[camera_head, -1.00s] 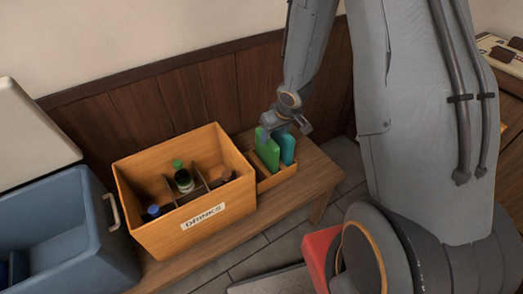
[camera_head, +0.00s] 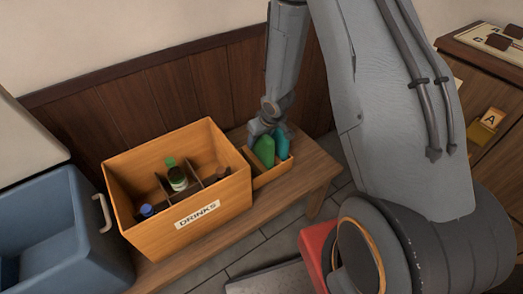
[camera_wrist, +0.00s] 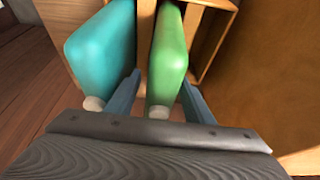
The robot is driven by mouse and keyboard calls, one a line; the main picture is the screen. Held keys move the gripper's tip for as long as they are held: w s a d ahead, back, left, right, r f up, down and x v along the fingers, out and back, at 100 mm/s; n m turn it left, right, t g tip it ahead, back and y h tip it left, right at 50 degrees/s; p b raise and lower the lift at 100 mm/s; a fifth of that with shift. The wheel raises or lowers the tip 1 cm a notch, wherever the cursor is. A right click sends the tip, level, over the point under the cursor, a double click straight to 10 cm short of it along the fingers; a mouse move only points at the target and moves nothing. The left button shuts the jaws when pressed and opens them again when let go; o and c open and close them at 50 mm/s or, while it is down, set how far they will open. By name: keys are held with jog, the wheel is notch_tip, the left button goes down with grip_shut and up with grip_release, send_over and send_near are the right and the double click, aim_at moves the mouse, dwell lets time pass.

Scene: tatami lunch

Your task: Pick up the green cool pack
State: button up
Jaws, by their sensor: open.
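The green cool pack (camera_head: 264,150) stands upright in a small wooden box (camera_head: 273,178) on the bench. A teal cool pack (camera_head: 282,147) stands beside it on the right. My gripper (camera_head: 264,133) is over the box, at the top of the packs. In the wrist view the green pack (camera_wrist: 168,62) lies between the two open fingers of my gripper (camera_wrist: 160,92), its pale cap end close to the palm. The teal pack (camera_wrist: 102,48) is outside the left finger there. I cannot tell whether the fingers touch the green pack.
A wooden DRINKS crate (camera_head: 212,208) with bottles stands just left of the small box. A blue cooler (camera_head: 85,240) is at the far left. The wooden wall (camera_head: 165,105) is close behind. Bare bench (camera_head: 315,170) lies right of the box.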

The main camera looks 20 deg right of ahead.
jog(key=shift+f, duration=0.25)
dwell(0.4)
grip_shut()
